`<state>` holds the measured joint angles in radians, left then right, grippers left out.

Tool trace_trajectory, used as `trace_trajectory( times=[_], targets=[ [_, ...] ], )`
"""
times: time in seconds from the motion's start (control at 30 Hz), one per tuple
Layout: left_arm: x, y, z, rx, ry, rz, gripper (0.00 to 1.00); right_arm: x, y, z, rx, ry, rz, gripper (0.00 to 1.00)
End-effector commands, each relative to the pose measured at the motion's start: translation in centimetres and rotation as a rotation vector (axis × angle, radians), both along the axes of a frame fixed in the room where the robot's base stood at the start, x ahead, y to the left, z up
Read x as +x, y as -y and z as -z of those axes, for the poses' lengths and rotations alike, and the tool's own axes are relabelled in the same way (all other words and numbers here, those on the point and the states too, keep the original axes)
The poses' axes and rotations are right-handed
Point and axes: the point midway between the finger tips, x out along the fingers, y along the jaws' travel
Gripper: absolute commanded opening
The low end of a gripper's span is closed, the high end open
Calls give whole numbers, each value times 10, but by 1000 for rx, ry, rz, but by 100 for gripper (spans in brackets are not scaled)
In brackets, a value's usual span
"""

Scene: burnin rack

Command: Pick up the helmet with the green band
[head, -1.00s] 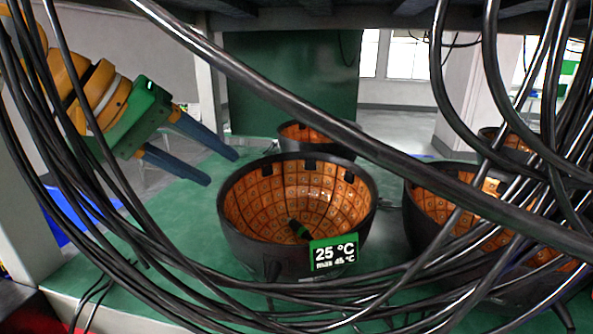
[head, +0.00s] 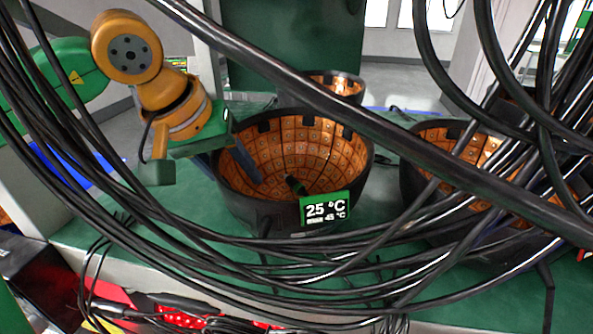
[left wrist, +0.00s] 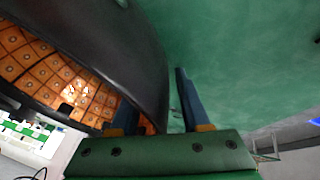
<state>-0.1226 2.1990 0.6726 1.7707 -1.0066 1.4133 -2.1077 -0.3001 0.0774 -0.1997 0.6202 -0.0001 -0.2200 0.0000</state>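A black bowl-shaped helmet (head: 297,160) lies open side up on the green shelf, its inside lined with orange tiles. A green tag reading 25 °C (head: 325,209) is on its front; I cannot make out a full green band. My left gripper (head: 232,170) is open at the helmet's left rim, one blue finger inside the bowl and one outside. In the left wrist view the dark wall (left wrist: 150,60) runs between the fingers (left wrist: 158,108), with a gap to the outer finger. My right gripper is not in view.
A similar helmet (head: 440,150) stands at the right, and a smaller-looking one (head: 338,84) behind. Thick black cables (head: 395,135) hang across the front, one passing before the helmet. A green panel (head: 290,45) stands at the back. Red items lie below the shelf.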

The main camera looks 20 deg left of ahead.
Motion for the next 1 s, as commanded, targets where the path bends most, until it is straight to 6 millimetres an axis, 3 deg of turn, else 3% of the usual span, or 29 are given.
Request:
trace_trajectory(
  times=[0.03, 0.13, 0.17, 1.0],
  targets=[
    [0, 0, 0, 0, 0, 0, 30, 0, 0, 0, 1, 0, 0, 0],
    [0, 0, 0, 0, 0, 0, 3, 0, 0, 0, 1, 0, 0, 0],
    [0, 0, 0, 0, 0, 0, 0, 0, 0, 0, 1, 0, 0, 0],
    [0, 0, -1, -2, 2, 0, 0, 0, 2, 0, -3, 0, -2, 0]
  ],
)
